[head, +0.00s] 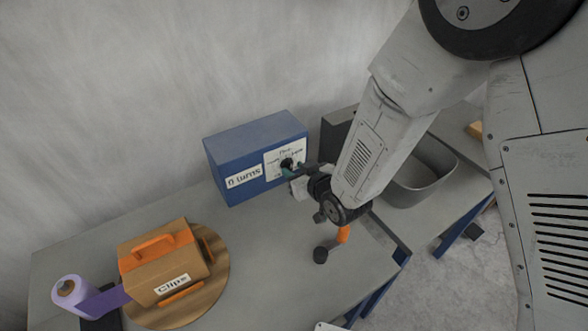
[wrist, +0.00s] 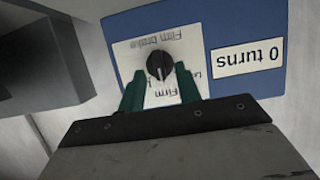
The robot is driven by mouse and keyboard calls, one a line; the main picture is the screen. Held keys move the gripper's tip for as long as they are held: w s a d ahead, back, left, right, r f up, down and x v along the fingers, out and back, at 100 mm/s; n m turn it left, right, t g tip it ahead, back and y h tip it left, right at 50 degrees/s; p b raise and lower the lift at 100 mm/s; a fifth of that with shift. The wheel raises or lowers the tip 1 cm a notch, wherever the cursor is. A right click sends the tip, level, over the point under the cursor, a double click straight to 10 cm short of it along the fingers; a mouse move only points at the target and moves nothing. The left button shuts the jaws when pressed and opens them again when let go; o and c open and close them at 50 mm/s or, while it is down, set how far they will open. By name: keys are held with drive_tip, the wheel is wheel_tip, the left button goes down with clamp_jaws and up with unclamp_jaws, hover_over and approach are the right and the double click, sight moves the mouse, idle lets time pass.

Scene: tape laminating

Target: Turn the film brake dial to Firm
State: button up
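The film brake dial is a black round knob (wrist: 160,66) on a white label plate (wrist: 125,52), on the front of a blue box (head: 228,152). The fingers hide part of the plate. In the head view, my gripper (head: 287,172) is at the box front and partly covers the dial.
A "0 turns" label (wrist: 247,57) is beside the dial plate. A clips box (head: 160,262) stands on a round wooden board (head: 222,270), with a purple roll (head: 72,290) at left. An orange-handled tool (head: 342,235) is below my wrist. A grey bin (head: 425,180) stands at right.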

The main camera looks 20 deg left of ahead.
drive_tip(key=v, duration=0.6)
drive_tip(key=shift+d, duration=0.2)
drive_tip(key=shift+r, duration=0.2)
drive_tip(key=w+d+r+m+g+h, duration=0.1)
drive_tip(key=d+r+m+h, duration=0.15)
drive_tip(key=d+r, duration=0.4)
drive_tip(key=d+r+m+h, duration=0.1)
drive_tip(key=d+r+h, duration=0.2)
drive_tip(key=d, duration=0.6)
drive_tip(key=w+d+r+m+g+h, duration=0.1)
drive_tip(key=d+r+m+h, duration=0.1)
drive_tip(key=d+r, duration=0.35)
drive_tip(key=s+d+r+m+g+h, duration=0.1)
drive_tip(key=s+d+r+m+g, duration=0.1)
drive_tip(key=s+d, duration=0.7)
drive_tip(key=s+d+r+m+g+h, duration=0.1)
drive_tip(key=s+d+r, duration=0.5)
drive_tip(key=s, duration=0.8)
drive_tip(key=d+m+g, duration=0.1)
drive_tip(key=d+g, duration=0.1)
drive_tip(key=shift+s+d+g+h, duration=0.35)
drive_tip(key=shift+s+g, duration=0.05)
drive_tip(key=shift+r, duration=0.1)
